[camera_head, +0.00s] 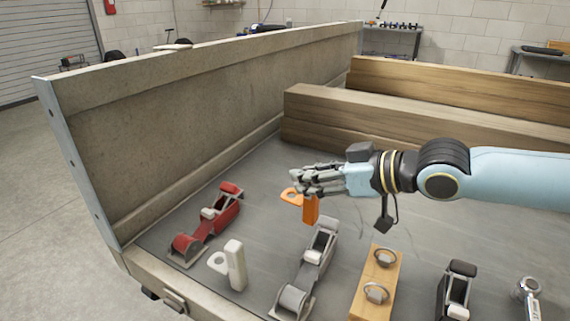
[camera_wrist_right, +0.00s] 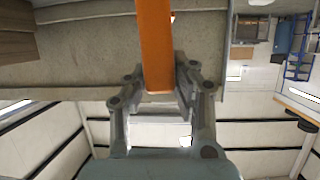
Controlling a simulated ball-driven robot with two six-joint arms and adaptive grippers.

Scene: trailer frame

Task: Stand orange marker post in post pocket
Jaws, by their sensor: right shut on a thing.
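The orange marker post (camera_head: 310,211) is a short upright block with a flat orange ring (camera_head: 289,197) at its left side. My right gripper (camera_head: 312,184) is shut on it from the right, with the lower part of the post showing below the fingers. In the wrist view the orange post (camera_wrist_right: 155,45) runs between the two fingers of my right gripper (camera_wrist_right: 161,80). A white post (camera_head: 236,265) with a white ring (camera_head: 217,262) stands on the trailer floor, lower left. I cannot make out a post pocket. My left gripper is not in view.
A red ratchet strap (camera_head: 207,224), a grey one (camera_head: 306,270) and a black one (camera_head: 455,292) lie on the trailer floor. A wooden block (camera_head: 365,303) carries two metal rings. Timber beams (camera_head: 400,115) lie behind my right arm; the trailer side wall (camera_head: 190,115) rises at left.

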